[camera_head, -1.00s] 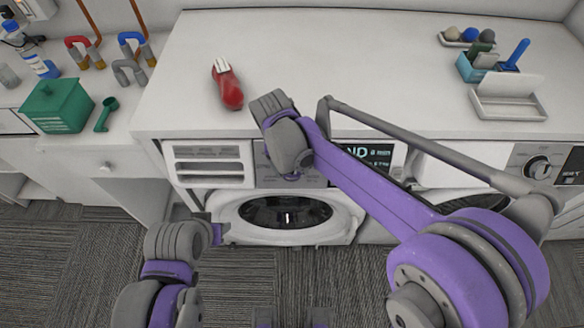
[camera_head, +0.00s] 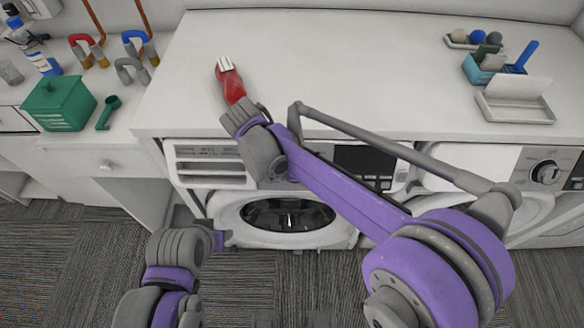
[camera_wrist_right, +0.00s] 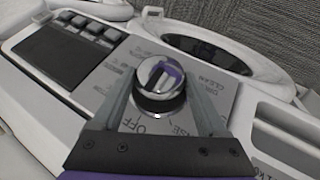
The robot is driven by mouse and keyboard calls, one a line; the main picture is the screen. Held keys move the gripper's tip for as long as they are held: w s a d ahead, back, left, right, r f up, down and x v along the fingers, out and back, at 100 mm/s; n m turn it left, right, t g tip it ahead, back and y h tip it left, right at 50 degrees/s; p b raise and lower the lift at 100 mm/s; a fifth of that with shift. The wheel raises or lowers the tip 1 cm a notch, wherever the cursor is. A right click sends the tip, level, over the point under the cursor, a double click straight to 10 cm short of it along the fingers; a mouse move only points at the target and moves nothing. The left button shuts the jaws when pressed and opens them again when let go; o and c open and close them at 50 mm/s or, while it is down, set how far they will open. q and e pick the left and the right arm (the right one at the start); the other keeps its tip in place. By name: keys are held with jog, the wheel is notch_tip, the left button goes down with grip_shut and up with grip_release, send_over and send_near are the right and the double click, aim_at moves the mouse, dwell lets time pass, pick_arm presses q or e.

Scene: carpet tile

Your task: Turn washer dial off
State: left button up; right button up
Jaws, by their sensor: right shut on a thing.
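The washer dial (camera_wrist_right: 160,88) is a round chrome knob with a raised bar across its face and a dark base, on the washer's control panel. OFF is printed beside its base in the right wrist view. My right gripper (camera_wrist_right: 161,98) has one finger on each side of the dial and is shut on it. In the head view my right wrist hides the dial and the fingertips. The washer (camera_head: 330,232) stands below the counter, its round door closed. My left gripper (camera_head: 217,235) hangs low in front of the cabinets, clear of the washer; its jaw opening is unclear.
The panel's display (camera_wrist_right: 55,55) is dark, with several buttons beside it. A red-handled tool (camera_head: 230,80) lies on the counter (camera_head: 340,60) just beyond my right wrist. A second machine's dial (camera_head: 546,172) is at the right. Carpet in front is clear.

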jog(key=o, duration=1.3)
jog(key=shift+c, duration=0.2)
jog(key=w+v, duration=0.1)
jog(key=v, duration=0.9)
jog(key=shift+s+r, duration=0.4)
jog(key=shift+s, duration=0.15)
jog(key=shift+a, duration=0.15)
